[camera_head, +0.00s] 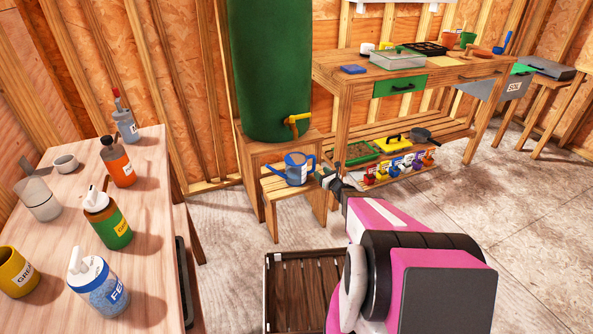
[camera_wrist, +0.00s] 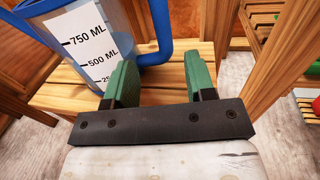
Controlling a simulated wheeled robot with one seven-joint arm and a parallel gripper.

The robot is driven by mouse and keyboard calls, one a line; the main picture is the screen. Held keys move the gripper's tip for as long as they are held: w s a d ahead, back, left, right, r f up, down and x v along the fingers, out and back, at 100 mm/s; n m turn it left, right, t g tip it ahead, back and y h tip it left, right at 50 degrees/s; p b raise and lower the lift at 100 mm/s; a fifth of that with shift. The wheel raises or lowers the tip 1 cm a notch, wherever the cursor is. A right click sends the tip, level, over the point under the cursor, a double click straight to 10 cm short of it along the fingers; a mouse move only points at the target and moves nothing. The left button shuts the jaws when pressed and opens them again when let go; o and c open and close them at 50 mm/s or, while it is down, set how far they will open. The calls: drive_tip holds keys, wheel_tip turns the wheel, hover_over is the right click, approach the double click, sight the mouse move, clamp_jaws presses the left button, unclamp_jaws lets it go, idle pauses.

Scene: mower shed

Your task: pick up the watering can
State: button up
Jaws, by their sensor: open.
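The watering can (camera_head: 297,170) has a blue rim and blue handle, and stands upright on a small wooden bench below the green barrel. In the wrist view the can (camera_wrist: 62,50) fills the upper left, with a white label of ML marks. Its blue handle (camera_wrist: 159,25) shows at top centre, in line with the gap between my fingers. My gripper (camera_head: 326,176) is open at the handle side of the can. In the wrist view its green finger pads (camera_wrist: 160,76) are apart with nothing held. I cannot tell whether the handle lies between them or just beyond.
The bench top (camera_wrist: 220,58) is bare right of the can. A slatted crate (camera_head: 300,290) lies on the floor.

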sight(314, 167)
drive_tip(key=x, duration=0.7)
drive_tip(key=shift+w+d+r, duration=0.1)
drive_tip(key=shift+w, duration=0.2)
clamp_jaws()
